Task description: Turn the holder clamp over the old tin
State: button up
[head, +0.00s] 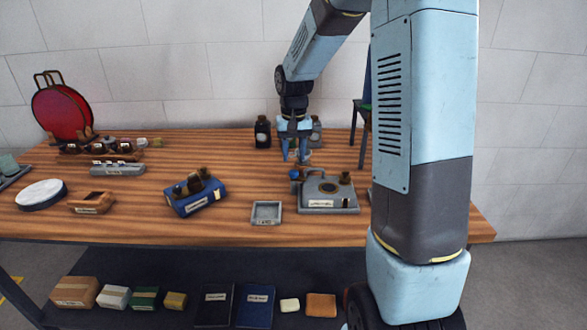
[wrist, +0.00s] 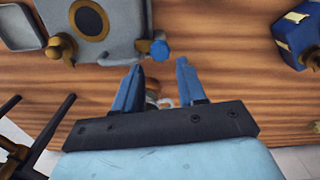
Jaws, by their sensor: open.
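A grey holder (head: 335,206) stands on the wooden table right of centre, with a round brown-ringed dark opening on top. A blue knob (head: 295,174) sits at its back left corner; it also shows in the wrist view (wrist: 160,50). A brass part (head: 344,173) stands at its back edge. I cannot tell which part is the clamp, nor make out an old tin. My gripper (head: 296,158) is open and points down behind the holder. In the wrist view the fingertips (wrist: 158,72) are just short of the blue knob, which lies in line with the gap between them.
A dark bottle (head: 262,132) stands behind my gripper. A small grey tray (head: 266,212) lies left of the holder. A blue box with brown parts (head: 196,195) is further left. Bare table lies between them. Boxes and books fill the lower shelf.

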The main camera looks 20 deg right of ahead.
aim_at(294, 171)
notch_tip(294, 171, down, 6)
jog(key=shift+r, duration=0.1)
jog(key=shift+c, duration=0.4)
grip_shut()
jog(key=shift+n, duration=0.8)
jog(key=shift+o, duration=0.4)
grip_release()
jog(key=shift+r, duration=0.1)
notch_tip(294, 171, up, 14)
jog(key=shift+f, duration=0.2)
